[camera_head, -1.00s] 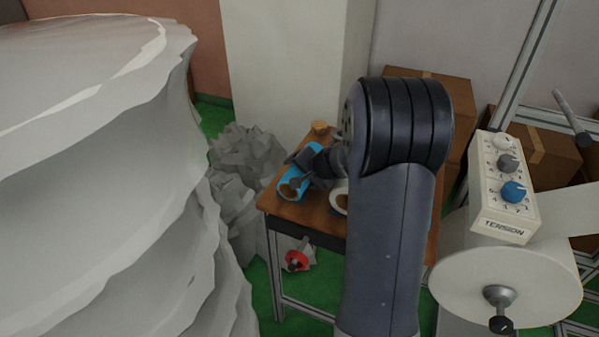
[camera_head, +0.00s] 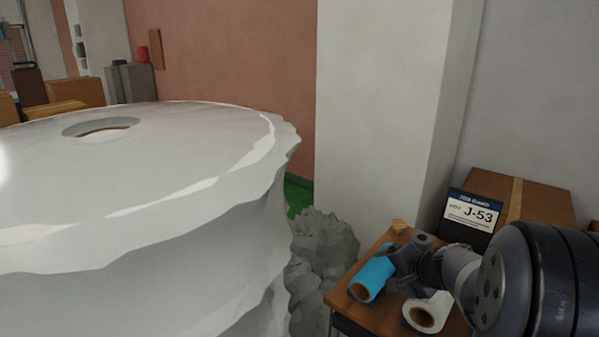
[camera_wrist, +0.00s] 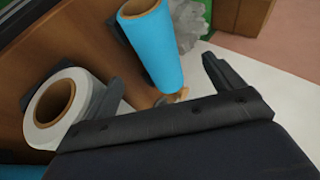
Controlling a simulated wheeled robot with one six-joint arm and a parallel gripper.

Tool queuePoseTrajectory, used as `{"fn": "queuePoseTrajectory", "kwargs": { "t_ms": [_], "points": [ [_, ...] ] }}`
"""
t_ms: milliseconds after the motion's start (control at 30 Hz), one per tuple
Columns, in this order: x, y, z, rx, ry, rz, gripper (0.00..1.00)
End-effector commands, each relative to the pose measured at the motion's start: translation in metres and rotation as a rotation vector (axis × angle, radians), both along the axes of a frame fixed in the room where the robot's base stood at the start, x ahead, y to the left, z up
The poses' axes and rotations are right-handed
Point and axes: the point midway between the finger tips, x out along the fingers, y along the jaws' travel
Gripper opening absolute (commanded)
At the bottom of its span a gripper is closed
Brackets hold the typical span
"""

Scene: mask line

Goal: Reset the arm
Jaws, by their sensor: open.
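My arm reaches in from the lower right of the head view. My gripper (camera_head: 408,266) is at the small wooden table (camera_head: 343,294), right by the blue roll (camera_head: 373,279). The wrist view shows my gripper (camera_wrist: 163,74) with its fingers apart and the blue roll (camera_wrist: 155,50) appearing beyond them. A white roll (camera_head: 428,311) lies on the table just below the gripper. It also shows at the left of the wrist view (camera_wrist: 92,92). Whether a finger touches the blue roll is unclear.
A huge white roll (camera_head: 130,165) fills the left. A grey crumpled heap (camera_head: 322,255) stands between it and the table. A pale pillar (camera_head: 385,110) rises behind. A cardboard box (camera_head: 545,205) and a dark sign reading J-53 (camera_head: 473,213) stand behind the table.

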Motion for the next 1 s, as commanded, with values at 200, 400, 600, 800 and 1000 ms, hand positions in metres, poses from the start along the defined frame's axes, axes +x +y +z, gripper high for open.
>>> {"fn": "queuePoseTrajectory", "kwargs": {
  "t_ms": [200, 400, 600, 800, 1000],
  "points": [
    [0.006, 0.001, -0.006, 0.001, 0.001, 0.001, 0.88],
    [0.026, 0.006, -0.028, 0.001, 0.004, 0.002, 0.88],
    [0.048, 0.01, -0.05, 0.002, 0.005, 0.0, 0.88],
    [0.063, 0.013, -0.065, 0.002, 0.006, 0.0, 0.88],
    [0.069, 0.014, -0.071, 0.001, 0.005, -0.001, 0.88]
  ]
}}
